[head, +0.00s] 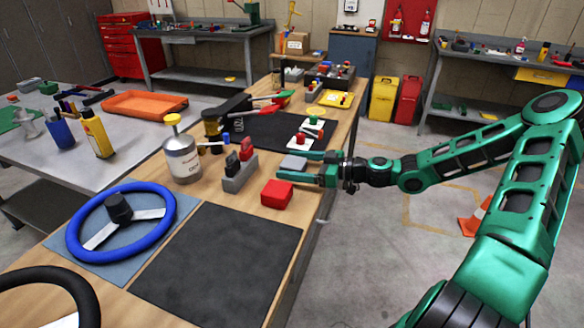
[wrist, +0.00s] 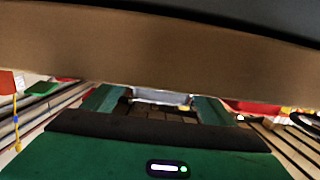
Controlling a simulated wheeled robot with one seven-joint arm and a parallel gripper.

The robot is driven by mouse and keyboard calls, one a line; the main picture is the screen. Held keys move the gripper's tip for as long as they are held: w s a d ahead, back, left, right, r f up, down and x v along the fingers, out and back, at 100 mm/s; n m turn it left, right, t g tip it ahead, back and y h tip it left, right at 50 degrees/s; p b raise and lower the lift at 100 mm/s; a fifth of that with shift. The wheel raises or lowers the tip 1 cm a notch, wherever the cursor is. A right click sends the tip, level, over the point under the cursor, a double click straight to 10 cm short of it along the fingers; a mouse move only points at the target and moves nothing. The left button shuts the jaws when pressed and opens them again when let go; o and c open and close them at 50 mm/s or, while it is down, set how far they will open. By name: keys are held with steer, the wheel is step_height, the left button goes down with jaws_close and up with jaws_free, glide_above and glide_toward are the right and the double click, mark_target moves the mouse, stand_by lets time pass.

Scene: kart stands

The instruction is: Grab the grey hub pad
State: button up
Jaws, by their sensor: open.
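The grey hub pad (head: 294,163) is a small, flat grey block at the right side of the wooden bench, just behind a red block. My gripper (head: 297,165) reaches in from the right, low over the bench. Its green fingers are open, one on the near side of the pad and one on the far side. In the wrist view, a pale grey piece (wrist: 162,96), which looks like the pad, shows between the tips of my gripper (wrist: 156,100). I cannot tell whether either finger touches it.
A red block (head: 277,193) sits just in front of the near finger. A grey holder (head: 239,178) and a silver canister (head: 182,160) stand to the left. A white tray with coloured knobs (head: 308,137) is close behind. A dark mat (head: 220,265) lies clear in front.

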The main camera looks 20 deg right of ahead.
steer(key=c, duration=1.2)
steer(key=shift+o, duration=0.2)
steer(key=shift+r, duration=0.15)
